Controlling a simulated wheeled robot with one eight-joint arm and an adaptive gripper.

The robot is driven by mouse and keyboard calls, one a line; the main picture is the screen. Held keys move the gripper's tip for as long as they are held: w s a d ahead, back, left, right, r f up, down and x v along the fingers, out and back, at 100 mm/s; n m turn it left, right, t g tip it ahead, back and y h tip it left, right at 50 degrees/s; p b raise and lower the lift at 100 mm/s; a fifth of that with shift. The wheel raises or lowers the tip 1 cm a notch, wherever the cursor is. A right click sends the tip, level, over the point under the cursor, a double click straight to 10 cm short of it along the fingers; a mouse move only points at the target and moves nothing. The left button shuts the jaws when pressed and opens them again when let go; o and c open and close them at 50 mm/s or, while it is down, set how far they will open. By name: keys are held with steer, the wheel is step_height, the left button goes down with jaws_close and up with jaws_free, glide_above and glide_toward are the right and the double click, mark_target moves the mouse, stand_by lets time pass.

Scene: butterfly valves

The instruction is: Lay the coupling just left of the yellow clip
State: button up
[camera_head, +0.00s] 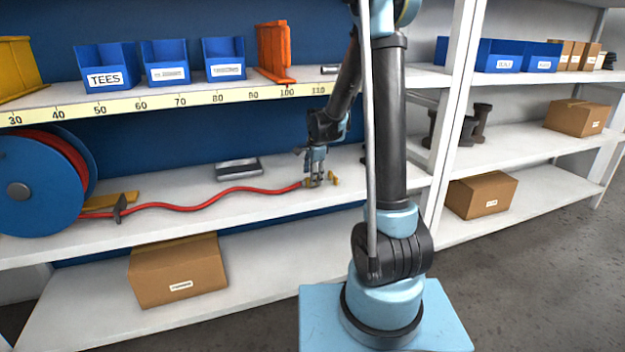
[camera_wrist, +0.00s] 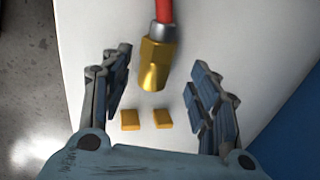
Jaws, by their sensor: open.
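The brass coupling (camera_wrist: 154,64) is on the end of the red hose (camera_head: 215,197), low over or lying on the middle shelf. In the head view the coupling (camera_head: 308,183) shows just left of the yellow clip (camera_head: 334,178), partly hidden by my gripper. In the wrist view the clip shows as two small yellow blocks (camera_wrist: 129,120), with a gap between them and the coupling's tip. My gripper (camera_head: 317,181) is open and low over the shelf. In the wrist view my fingers (camera_wrist: 158,95) stand on either side of the coupling, apart from it.
The hose runs from a blue reel (camera_head: 40,180) through a dark guide (camera_head: 120,208) on the middle shelf (camera_head: 270,203). A grey metallic box (camera_head: 238,169) sits behind the hose. A shelf with blue bins (camera_head: 107,66) hangs above. A shelf post (camera_head: 452,110) stands right.

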steer(key=v, duration=0.2)
steer(key=shift+s+r, duration=0.1)
steer(key=shift+r, duration=0.2)
steer(key=s+d+n, duration=0.4)
steer(key=s+n, duration=0.1)
steer(key=s, duration=0.7)
steer(key=s+d+r+n, duration=0.1)
steer(key=s+d+n, duration=0.4)
steer(key=s, duration=0.8)
steer(key=s+d+n, duration=0.4)
steer(key=s, duration=0.9)
steer(key=shift+d+r+n+g+h, duration=0.3)
steer(key=shift+d+r+n+h, duration=0.05)
steer(key=shift+d+n+h, duration=0.05)
